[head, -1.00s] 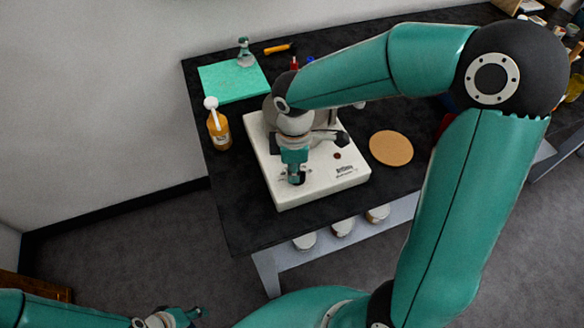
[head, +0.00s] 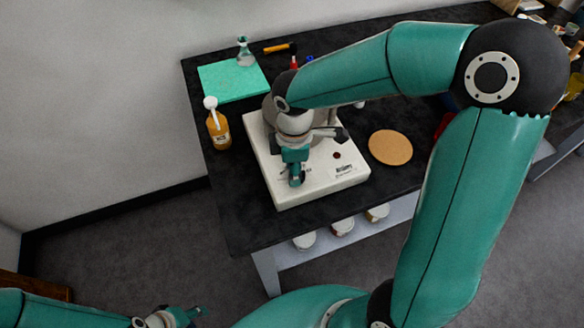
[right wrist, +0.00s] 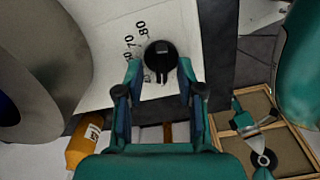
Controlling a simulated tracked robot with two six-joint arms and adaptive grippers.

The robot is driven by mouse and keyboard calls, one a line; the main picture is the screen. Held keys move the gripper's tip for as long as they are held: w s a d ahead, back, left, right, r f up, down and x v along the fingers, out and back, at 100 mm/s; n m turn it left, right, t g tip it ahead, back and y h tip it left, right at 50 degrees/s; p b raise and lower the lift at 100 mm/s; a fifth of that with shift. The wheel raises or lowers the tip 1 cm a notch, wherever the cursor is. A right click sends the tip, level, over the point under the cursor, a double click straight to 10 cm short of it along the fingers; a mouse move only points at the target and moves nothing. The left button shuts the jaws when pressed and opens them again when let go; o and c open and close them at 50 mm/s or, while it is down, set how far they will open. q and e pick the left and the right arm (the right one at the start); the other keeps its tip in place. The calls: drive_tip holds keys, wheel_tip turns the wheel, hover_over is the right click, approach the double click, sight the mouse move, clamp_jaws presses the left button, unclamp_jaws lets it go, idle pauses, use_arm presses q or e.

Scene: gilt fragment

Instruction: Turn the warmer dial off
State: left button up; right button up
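The white warmer (head: 320,190) stands on the dark table, with a grey rounded vessel on top. In the right wrist view its black dial (right wrist: 160,57) sits on the white panel beside printed numbers, 70 and 80 among them. My right gripper (right wrist: 160,70) is open, with one fingertip on each side of the dial and visible gaps between. In the head view my right gripper (head: 296,180) is over the warmer's near left part and hides the dial. My left gripper (head: 185,316) is low at the bottom edge, away from the table; its fingers are too small to read.
A bottle of amber liquid (head: 218,130) stands left of the warmer, near a green mat (head: 225,82) with a flask (head: 245,52). A round cork mat (head: 390,147) lies to the right. Several jars (head: 343,226) sit below the tabletop.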

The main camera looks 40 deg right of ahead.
drive_tip(key=shift+r, duration=0.1)
wheel_tip(320, 180, up, 12)
idle(0.5)
idle(0.5)
